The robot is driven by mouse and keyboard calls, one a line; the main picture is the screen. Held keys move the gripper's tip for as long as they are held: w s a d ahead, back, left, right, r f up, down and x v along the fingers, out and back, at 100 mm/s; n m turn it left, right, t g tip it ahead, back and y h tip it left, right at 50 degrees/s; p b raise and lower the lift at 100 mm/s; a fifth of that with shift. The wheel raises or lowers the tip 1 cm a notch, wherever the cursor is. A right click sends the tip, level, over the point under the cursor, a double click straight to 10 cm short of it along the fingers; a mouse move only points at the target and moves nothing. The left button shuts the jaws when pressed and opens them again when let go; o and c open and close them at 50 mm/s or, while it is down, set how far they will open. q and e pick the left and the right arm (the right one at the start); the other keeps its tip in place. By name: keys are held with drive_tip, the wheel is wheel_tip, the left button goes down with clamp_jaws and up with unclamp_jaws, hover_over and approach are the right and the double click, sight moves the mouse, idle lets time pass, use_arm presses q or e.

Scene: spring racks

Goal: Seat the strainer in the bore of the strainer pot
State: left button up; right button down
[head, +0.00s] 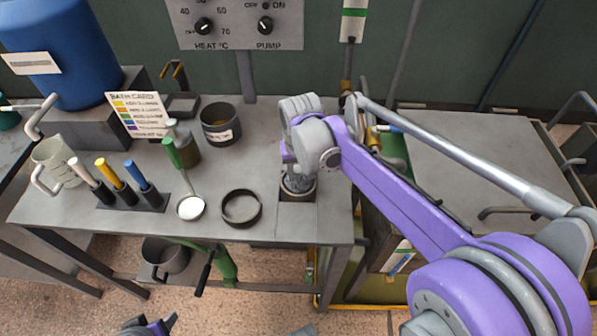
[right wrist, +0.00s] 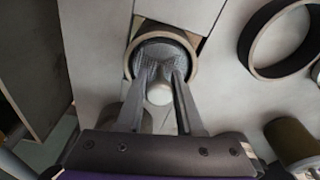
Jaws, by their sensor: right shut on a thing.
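My right gripper (head: 298,178) points down over the strainer pot (head: 297,197), near the right end of the bench. In the right wrist view its fingers (right wrist: 160,95) are shut on the pale knob of the strainer (right wrist: 160,50), a round grey mesh disc. The mesh lies within the tan round rim of the pot (right wrist: 165,35). The fingers hide the near side, and I cannot tell how deep the strainer sits. My left gripper (head: 150,326) shows only partly at the bottom edge, away from the bench.
Left of the pot lie a dark ring (head: 241,208) and a green-handled ladle (head: 190,207). A grey can (head: 220,124), a rack of coloured-handled tools (head: 130,195) and a beaker (head: 57,162) stand further left. Bare bench top lies behind the ring.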

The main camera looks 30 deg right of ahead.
sight(299, 186)
drive_tip(key=shift+f, duration=0.15)
drive_tip(key=c, duration=0.5)
unclamp_jaws()
drive_tip(key=shift+c, duration=0.2)
drive_tip(key=shift+r, duration=0.35)
wheel_tip(299, 186, up, 12)
drive_tip(key=s+p, duration=0.1)
drive_tip(key=shift+s+a+f, duration=0.2)
drive_tip(key=shift+a, duration=0.05)
